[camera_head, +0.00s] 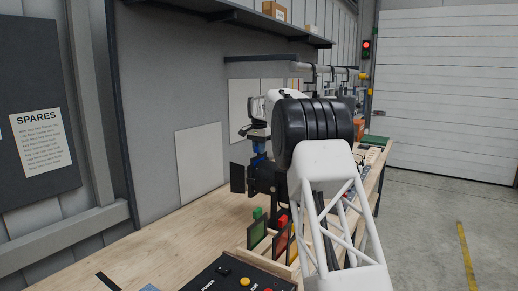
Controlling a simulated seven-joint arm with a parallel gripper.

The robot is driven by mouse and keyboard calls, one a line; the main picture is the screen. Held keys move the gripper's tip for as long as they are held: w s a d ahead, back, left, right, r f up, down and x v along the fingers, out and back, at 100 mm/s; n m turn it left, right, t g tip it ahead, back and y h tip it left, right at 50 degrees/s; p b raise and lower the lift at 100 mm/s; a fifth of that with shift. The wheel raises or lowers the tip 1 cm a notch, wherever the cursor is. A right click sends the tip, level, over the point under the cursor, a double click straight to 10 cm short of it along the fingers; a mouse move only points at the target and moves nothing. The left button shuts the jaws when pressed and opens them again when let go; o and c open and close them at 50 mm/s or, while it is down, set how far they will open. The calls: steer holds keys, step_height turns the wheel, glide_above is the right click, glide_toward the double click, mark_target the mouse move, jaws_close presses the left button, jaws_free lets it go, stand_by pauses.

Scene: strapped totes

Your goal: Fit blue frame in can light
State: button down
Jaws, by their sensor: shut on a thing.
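My gripper (258,138) points down above the bench, left of my arm's black joint. It is shut on the blue frame (259,148), of which only a small blue part shows under the fingers. The black can light (268,179) is directly below, with a dark square flap (237,178) on its left. The blue part meets the top of the light in this view. I cannot tell whether the frame sits in its slot or only in front of or above it. My arm hides the light's right side.
A wooden rack (242,254) nearer the front holds a green frame (258,232) and a red frame (281,243). A black control box (226,277) stands in front. The bench (165,232) is mostly clear at left. A pipe (290,70) runs above, behind my arm.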

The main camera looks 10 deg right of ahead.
steer(key=shift+f, duration=1.6)
steer(key=c, duration=1)
jaws_free()
steer(key=shift+r, duration=0.1)
steer(key=shift+r, duration=3.8)
